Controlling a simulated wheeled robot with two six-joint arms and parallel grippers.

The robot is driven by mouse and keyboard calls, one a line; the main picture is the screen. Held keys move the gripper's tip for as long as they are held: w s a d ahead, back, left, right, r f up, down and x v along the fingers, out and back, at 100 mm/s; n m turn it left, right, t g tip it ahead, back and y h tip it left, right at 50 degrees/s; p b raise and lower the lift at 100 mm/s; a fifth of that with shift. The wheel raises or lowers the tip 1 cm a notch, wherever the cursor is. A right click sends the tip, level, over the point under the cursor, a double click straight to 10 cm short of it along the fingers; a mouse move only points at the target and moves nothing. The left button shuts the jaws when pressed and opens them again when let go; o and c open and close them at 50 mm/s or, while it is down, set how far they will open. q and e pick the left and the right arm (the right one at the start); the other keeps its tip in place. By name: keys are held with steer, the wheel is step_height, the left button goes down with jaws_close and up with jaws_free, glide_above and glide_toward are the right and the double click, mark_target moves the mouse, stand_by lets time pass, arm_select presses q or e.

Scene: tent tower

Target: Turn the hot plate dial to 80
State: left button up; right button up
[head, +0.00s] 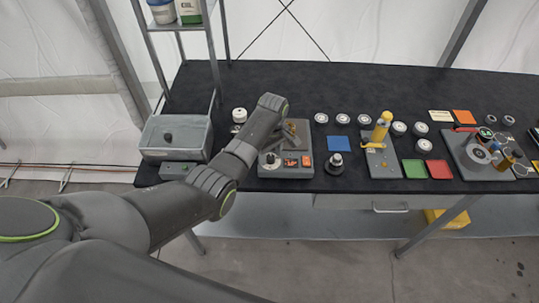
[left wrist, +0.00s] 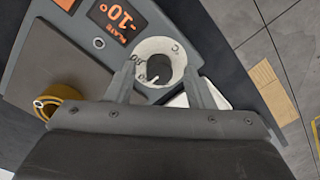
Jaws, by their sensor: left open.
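The grey hot plate (head: 298,171) stands near the front edge of the black table, with orange-lit displays on its front panel. Its dial (head: 271,160) is at the panel's left end. In the left wrist view, the dial (left wrist: 160,54) is a pale ring with printed marks around a dark knob with a white pointer line. A display (left wrist: 118,18) beside it seems to read 10 degrees, tilted. My left gripper (left wrist: 155,78) is open, one finger on each side of the dial. Finger contact with the knob is unclear. My right gripper is not in view.
A yellow-brown ring-shaped item (left wrist: 62,101) lies by the heating surface. A grey bin (head: 176,154) stands to the left. A dark base with a white-topped knob (head: 335,165), a yellow-post stand (head: 380,140) and coloured squares stand to the right.

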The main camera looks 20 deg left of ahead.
arm_select(q)
steer(key=shift+s+f, duration=0.1)
steer(key=shift+c, duration=0.9)
steer(key=c, duration=0.8)
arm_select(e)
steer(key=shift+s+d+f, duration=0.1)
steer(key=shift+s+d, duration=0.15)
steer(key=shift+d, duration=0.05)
